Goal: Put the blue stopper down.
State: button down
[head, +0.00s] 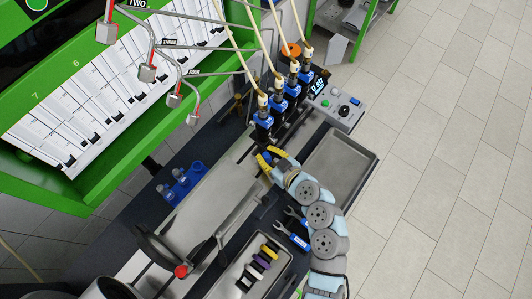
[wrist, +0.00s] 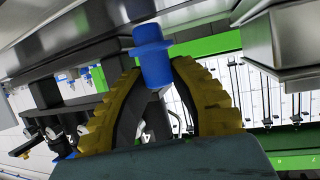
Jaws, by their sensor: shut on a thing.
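The blue stopper (wrist: 152,62) is between the yellow ribbed fingers of my gripper (wrist: 157,72) in the wrist view. Its collar and round end stick out past the fingertips. My gripper is shut on it. In the head view my gripper (head: 268,158) is over the bench, at the edge of the flat grey plate and left of the empty steel tray. A little blue of the stopper (head: 270,156) shows between the fingers there. The head view does not show clearly how far above the bench it is.
A blue block with fittings (head: 182,184) stands left of the grey plate (head: 215,200). An empty steel tray (head: 372,158) is at right. Blue wrenches (head: 296,232) and a tray of coloured pieces (head: 232,284) lie nearer. Hoses on blue connectors (head: 278,106) and a control box (head: 338,107) stand beyond.

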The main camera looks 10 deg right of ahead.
aim_at(268, 157)
jog(key=shift+f+b, duration=0.25)
jog(key=shift+b, duration=0.05)
jog(key=c, duration=1)
grip_release()
jog(key=shift+r, duration=0.1)
jog(key=shift+s+d+r+p, duration=0.1)
jog(key=shift+r+p, duration=0.1)
jog(key=shift+p, duration=0.1)
jog(key=b+v, duration=0.1)
jog(key=v, duration=0.3)
jog(key=shift+s, duration=0.1)
jog(key=shift+b+v, duration=0.9)
jog(key=shift+v, duration=2.8)
jog(key=o, duration=0.5)
jog(key=shift+d+r, duration=0.1)
jog(key=shift+c, duration=0.2)
